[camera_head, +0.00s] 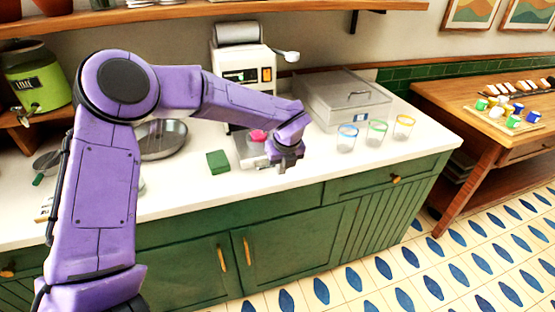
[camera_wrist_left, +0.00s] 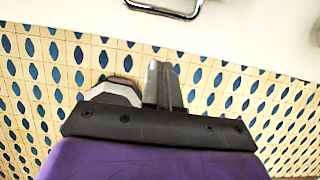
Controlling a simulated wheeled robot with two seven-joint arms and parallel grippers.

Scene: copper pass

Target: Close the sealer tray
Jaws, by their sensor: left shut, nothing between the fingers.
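The sealer (camera_head: 243,70) is a white machine with a roll on top, standing at the back of the white counter. Its grey tray (camera_head: 243,152) sticks out at the front, with a pink item (camera_head: 258,135) in it. My left gripper (camera_head: 287,164) is shut and empty at the front right of the tray, near the counter's front edge. In the left wrist view its fingers (camera_wrist_left: 162,82) point toward a metal handle (camera_wrist_left: 165,8) at the top edge, with a gap between. My forearm hides part of the sealer. My right gripper is not in view.
A green block (camera_head: 218,162) lies left of the tray, and a metal bowl (camera_head: 165,140) is behind my arm. A clear-lidded grey box (camera_head: 345,98) and several coloured-rim glasses (camera_head: 376,134) stand to the right. A wooden table (camera_head: 450,105) is further right.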

